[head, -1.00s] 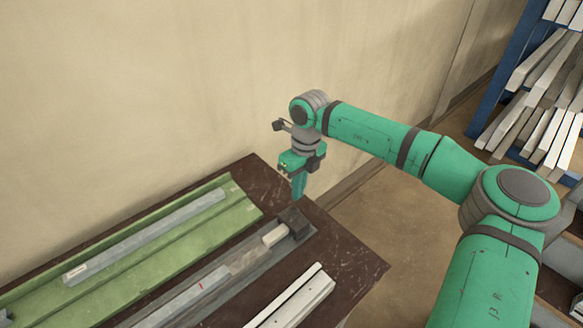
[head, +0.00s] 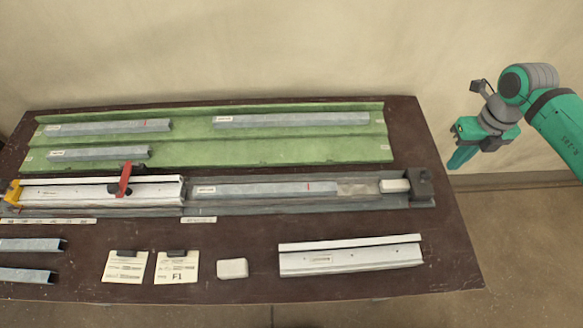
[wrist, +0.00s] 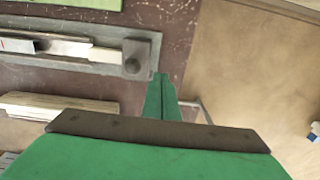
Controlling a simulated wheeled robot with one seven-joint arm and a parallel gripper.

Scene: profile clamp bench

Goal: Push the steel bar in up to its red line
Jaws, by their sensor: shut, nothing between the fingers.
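The steel bar (head: 265,190) lies in the grey bench channel (head: 320,209), with a white label at its left end. Its red line (head: 308,187) shows near its right end, well clear of the white profile (head: 90,191). The bar's left end is at the profile's right end; I cannot tell how much sits inside. A red-handled clamp (head: 124,180) stands over the profile. My gripper (head: 456,160) is shut and empty, pointing down beyond the table's right end, apart from the bar. In the wrist view its fingers (wrist: 161,98) are beside the channel's end.
A dark end block (head: 421,188) and a pale block (head: 395,186) are at the channel's right end. A green tray (head: 200,150) behind holds several steel bars. A white profile (head: 350,260), two cards and a pale block (head: 232,268) lie in front.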

